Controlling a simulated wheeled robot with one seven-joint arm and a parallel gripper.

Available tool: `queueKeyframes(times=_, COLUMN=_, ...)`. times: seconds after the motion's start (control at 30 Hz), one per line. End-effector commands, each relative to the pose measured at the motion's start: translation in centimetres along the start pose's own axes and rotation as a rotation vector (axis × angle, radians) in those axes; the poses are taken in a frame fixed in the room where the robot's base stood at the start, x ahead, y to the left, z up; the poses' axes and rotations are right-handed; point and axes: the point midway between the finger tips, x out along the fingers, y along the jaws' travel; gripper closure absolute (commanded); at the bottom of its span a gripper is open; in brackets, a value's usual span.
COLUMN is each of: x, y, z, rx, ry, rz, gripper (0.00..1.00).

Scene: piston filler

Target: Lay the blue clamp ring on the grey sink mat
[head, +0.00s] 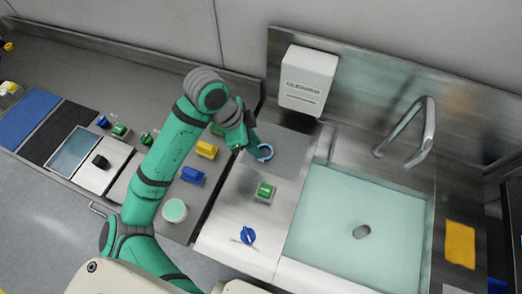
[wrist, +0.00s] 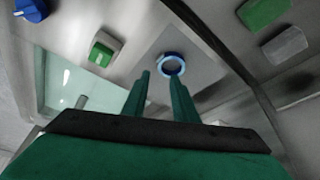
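The blue clamp ring (head: 270,153) lies on the grey sink mat (head: 289,141), near the mat's left part in the head view. In the wrist view the ring (wrist: 171,54) shows whole and flat, with the grey mat (wrist: 205,68) around it. My gripper (head: 254,148) is just left of the ring in the head view. In the wrist view the two green fingers of my gripper (wrist: 160,76) stand apart with nothing between them. The right fingertip overlaps the ring's near edge in the picture; I cannot tell whether they touch.
The filled sink basin (head: 330,190) and tap (head: 425,130) are to the right. A green-topped box (head: 265,190) and a blue knob (head: 248,235) sit on the steel counter in front. A white dispenser (head: 307,78) hangs behind. Yellow (head: 206,149) and blue (head: 192,176) blocks stand left.

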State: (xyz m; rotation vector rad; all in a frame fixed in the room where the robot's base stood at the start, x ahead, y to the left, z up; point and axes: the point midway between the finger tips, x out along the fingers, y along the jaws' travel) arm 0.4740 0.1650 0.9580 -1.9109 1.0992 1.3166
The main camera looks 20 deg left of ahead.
Motion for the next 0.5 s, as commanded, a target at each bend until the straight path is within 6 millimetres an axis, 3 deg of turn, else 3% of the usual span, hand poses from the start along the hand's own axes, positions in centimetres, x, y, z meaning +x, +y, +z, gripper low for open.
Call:
queueKeyframes(times=0.2, x=-3.4, y=0.0, z=0.0, rx=0.001, ry=-0.001, rz=0.0, gripper=0.74)
queueKeyframes(times=0.5, x=-4.8, y=0.0, z=0.0, rx=0.0, ry=0.001, rz=0.001, gripper=0.74)
